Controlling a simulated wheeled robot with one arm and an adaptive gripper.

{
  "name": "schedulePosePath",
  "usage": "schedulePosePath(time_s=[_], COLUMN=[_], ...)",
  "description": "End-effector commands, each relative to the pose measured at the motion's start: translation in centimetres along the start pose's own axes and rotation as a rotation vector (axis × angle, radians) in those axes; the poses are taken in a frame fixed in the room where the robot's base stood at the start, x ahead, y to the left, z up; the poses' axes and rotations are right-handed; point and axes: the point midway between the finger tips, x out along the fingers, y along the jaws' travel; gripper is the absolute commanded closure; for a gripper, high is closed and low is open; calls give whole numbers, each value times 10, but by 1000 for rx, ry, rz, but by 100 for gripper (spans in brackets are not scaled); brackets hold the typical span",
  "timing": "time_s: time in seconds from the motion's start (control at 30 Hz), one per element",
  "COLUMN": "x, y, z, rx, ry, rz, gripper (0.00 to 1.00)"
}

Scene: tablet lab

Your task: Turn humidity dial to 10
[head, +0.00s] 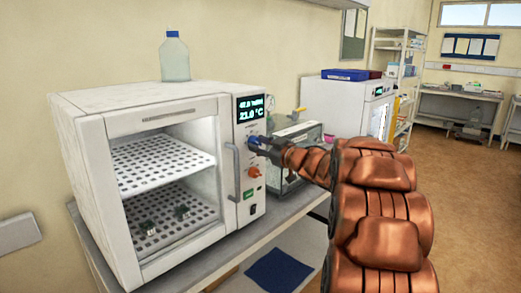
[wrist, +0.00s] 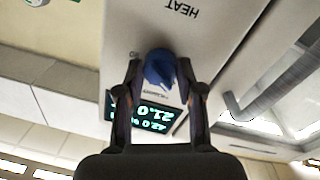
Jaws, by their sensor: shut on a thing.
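The white climate cabinet (head: 160,112) stands on a bench, with a narrow control panel on its right front side. The blue humidity dial (head: 253,140) is on that panel, just below the display (head: 250,108). The display reads about 42.0 % humidity and 21.0 °C. My gripper (head: 262,142) is at the dial, its arm reaching in from the right. In the wrist view my gripper (wrist: 159,74) has a finger on each side of the blue dial (wrist: 160,66) and is shut on it. The fingers partly hide the dial and its small markings.
An orange knob (head: 254,172) sits below the dial, with a green switch (head: 248,193) under it. A door handle (head: 236,170) is left of the panel. A clear bottle (head: 174,60) stands on the cabinet. A glass-sided box (head: 300,140) is close behind my gripper.

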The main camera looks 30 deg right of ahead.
Motion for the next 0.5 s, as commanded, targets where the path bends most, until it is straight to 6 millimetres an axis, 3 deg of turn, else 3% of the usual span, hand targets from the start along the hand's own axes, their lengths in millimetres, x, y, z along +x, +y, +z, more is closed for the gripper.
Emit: schedulePosePath(time_s=[0.5], x=[-1], y=[0], z=[4], rx=[-428], ry=[27], rz=[7], gripper=[98])
